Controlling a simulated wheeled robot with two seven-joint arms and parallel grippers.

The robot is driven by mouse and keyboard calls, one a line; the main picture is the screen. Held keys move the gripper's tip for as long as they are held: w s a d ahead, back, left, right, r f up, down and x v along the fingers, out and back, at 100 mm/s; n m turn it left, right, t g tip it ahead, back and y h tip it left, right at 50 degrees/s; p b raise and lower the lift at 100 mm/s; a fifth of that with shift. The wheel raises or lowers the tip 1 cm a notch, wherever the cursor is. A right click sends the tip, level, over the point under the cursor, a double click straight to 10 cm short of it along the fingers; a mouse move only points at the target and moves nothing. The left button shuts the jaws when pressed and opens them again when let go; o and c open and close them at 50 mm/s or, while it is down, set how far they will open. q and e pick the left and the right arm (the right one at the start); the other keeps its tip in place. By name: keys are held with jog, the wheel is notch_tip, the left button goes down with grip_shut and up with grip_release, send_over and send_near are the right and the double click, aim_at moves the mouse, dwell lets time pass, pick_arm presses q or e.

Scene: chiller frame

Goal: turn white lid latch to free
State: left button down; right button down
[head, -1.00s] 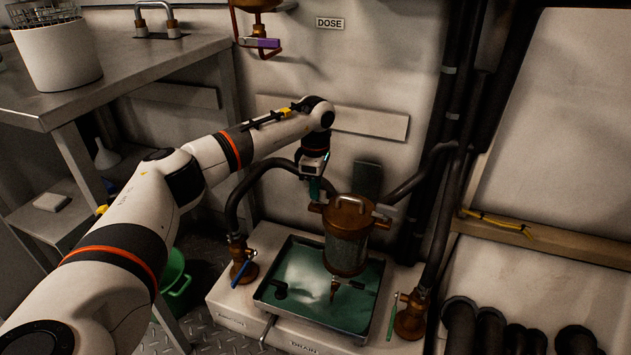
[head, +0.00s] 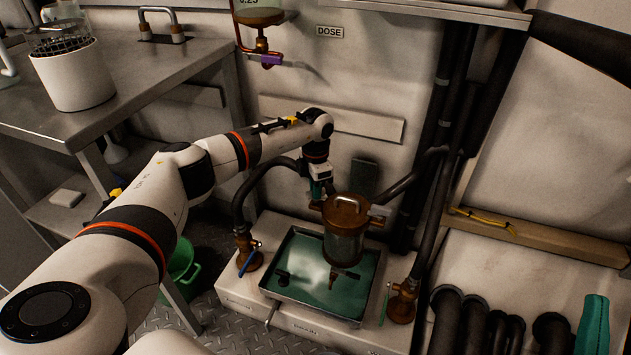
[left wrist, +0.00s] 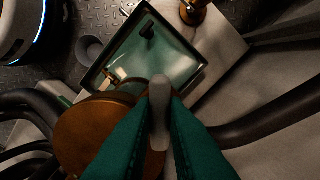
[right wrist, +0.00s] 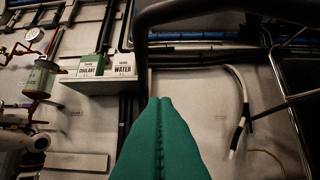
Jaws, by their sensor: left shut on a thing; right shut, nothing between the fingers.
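The vessel (head: 344,244) with a copper lid (head: 346,208) and a pale handle hangs above a green-lined tray (head: 310,306). My left gripper (head: 323,192) is at the left rear edge of the lid. In the left wrist view, its green fingers (left wrist: 159,125) are shut on a whitish lever, the white lid latch (left wrist: 159,95), beside the copper lid (left wrist: 88,140). The latch is hidden in the head view. My right gripper (head: 597,305) shows at the lower right, away from the vessel. In the right wrist view its fingers (right wrist: 160,105) are shut and empty.
Dark hoses and pipes (head: 430,200) run beside the vessel. Valves with a blue handle (head: 250,256) and a green handle (head: 387,303) flank the tray. A steel bench (head: 150,75) stands left, with a green bucket (head: 182,265) below. Several dark pipe ends (head: 470,320) are at lower right.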

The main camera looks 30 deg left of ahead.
pick_arm(q)
jog(key=shift+r+n+p, duration=0.15)
jog(key=shift+n+p, duration=1)
jog(key=shift+n, duration=0.05)
jog(key=shift+n+p, duration=0.9)
pick_arm(e)
notch_tip(320, 180, down, 14)
jog(key=d+g+h, duration=0.2)
jog(key=g+h, duration=0.2)
jog(key=g, duration=0.7)
pick_arm(q)
jog(key=shift+n+p, duration=0.8)
jog(key=shift+n, duration=0.3)
jog(key=n+p, duration=0.2)
jog(key=shift+n, duration=0.3)
pick_arm(e)
jog(key=s+d+f+g+h, duration=0.1)
jog(key=s+d+f+g, duration=0.1)
jog(key=s, duration=0.4)
jog(key=s+d+f+m+g+h, duration=0.1)
jog(key=s+d+f+g, duration=0.2)
jog(key=s+f+g, duration=0.2)
jog(key=shift+s+g, duration=0.9)
jog(key=shift+g, duration=0.3)
pick_arm(q)
jog(key=shift+n, duration=0.4)
jog(key=c, duration=1.4)
grip_release()
jog(key=shift+c, duration=0.2)
